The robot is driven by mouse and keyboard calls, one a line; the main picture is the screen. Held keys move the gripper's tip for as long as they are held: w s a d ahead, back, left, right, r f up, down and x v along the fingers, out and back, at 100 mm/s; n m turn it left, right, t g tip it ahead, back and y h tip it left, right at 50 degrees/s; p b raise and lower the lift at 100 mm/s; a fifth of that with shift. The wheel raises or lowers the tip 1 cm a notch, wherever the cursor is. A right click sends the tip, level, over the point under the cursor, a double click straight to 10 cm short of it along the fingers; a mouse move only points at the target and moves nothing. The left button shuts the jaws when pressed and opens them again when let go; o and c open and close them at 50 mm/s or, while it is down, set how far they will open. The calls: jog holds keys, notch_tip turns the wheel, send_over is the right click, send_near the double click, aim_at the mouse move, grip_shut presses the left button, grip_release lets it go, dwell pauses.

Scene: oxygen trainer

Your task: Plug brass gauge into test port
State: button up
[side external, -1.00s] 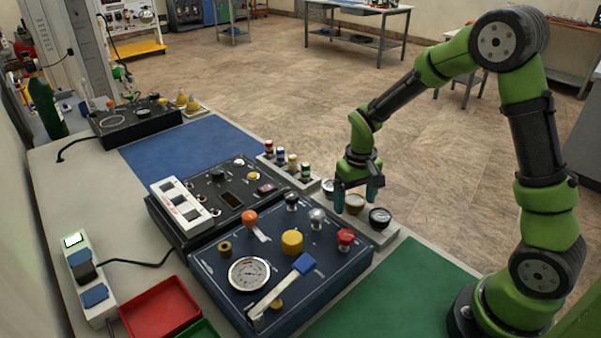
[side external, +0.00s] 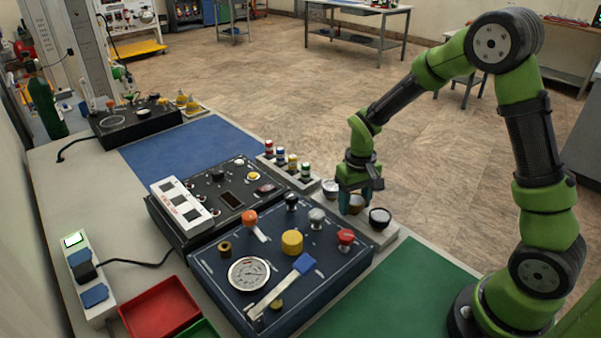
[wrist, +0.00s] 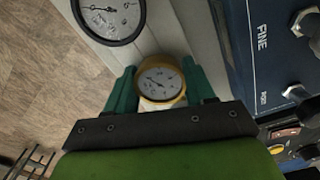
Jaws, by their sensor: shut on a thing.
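The brass gauge (wrist: 161,84) has a yellow-gold rim and a white dial. In the wrist view it sits between the two teal fingers of my gripper (wrist: 160,90), which is shut on its sides. In the side view the brass gauge (side external: 357,203) is partly hidden by my gripper (side external: 354,203), low over the pale gauge rack (side external: 388,238). I cannot tell whether it still touches the rack. The dark blue panel (side external: 225,285) carries brass-coloured fittings, one at its left (side external: 224,248) and one near its front (side external: 277,305). I cannot tell which is the test port.
A black-rimmed gauge (side external: 380,218) and a white-faced gauge (side external: 330,187) flank the brass one. A green mat (side external: 400,295) lies clear at the front right.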

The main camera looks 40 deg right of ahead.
aim_at(355, 198)
notch_tip(355, 198, up, 9)
jog(key=shift+f, duration=0.2)
jog(key=shift+w+a+r, duration=0.7)
jog(key=shift+a+r, duration=0.1)
jog(key=shift+a, duration=0.05)
jog(key=w+a+r+n, duration=0.1)
jog(key=w+a, duration=0.2)
jog(key=a, duration=0.4)
jog(key=w+a+r+n, duration=0.1)
jog(key=w+a, duration=0.2)
jog(key=a, duration=0.3)
jog(key=shift+a+r, duration=0.25)
jog(key=shift+a, duration=0.1)
jog(key=shift+n, duration=0.8)
jog(key=a, duration=0.5)
jog(key=a+r, duration=0.1)
jog(key=a, duration=0.4)
jog(key=a+r, duration=0.1)
jog(key=a, duration=0.5)
jog(key=shift+s, duration=0.2)
jog(key=shift+d, duration=0.1)
jog(key=shift+f, duration=3.05)
jog(key=shift+f, duration=1.6)
jog(key=o, duration=1.2)
jog(key=shift+o, duration=0.2)
